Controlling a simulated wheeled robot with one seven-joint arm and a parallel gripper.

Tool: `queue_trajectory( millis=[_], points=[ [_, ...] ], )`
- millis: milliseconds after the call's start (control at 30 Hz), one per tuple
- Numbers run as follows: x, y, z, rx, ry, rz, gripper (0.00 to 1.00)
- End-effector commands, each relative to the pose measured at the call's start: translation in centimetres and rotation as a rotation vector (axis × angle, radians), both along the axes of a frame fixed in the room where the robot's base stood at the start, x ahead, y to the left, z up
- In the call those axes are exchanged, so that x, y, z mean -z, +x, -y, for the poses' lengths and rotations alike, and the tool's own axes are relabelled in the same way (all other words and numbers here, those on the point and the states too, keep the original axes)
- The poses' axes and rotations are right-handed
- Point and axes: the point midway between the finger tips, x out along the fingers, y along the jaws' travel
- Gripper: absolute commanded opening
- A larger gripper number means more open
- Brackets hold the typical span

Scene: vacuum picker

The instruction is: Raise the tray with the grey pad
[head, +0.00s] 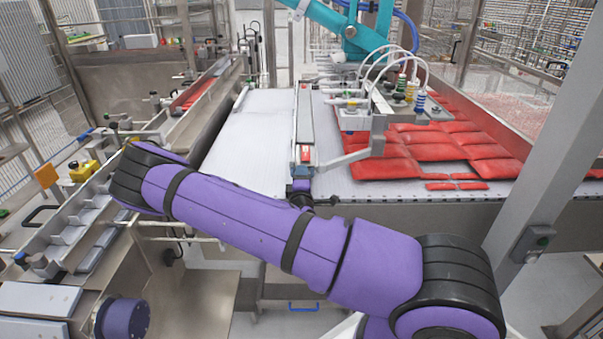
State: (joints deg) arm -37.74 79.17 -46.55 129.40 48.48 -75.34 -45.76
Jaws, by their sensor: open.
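I cannot pick out with certainty a tray with a grey pad. Light grey flat panels (38,298) lie at the lower left, but I cannot tell whether one is the pad. Below the conveyor's near end, a metal tray-like part (275,292) with a blue handle (303,308) shows low in the middle, partly hidden by my purple arm. My arm spans from the lower right to the left, and a purple round link of mine shows at the lower left. My gripper is out of view.
A white conveyor (250,140) runs away behind my arm. Red packs (435,150) lie on the belt at right, under a teal robot arm (350,30) with suction cups. A metal post (560,130) with a switch box (533,243) stands at right. Steel machinery lines the left.

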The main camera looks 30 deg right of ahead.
Motion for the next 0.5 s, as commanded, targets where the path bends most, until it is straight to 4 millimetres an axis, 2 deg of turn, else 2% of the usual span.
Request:
queue_trajectory(
  millis=[200,500],
  points=[
    [-0.3,1.4,1.0,0.000,0.001,0.001,0.40],
    [-0.3,1.6,1.1,0.000,0.001,0.000,0.40]
  ],
)
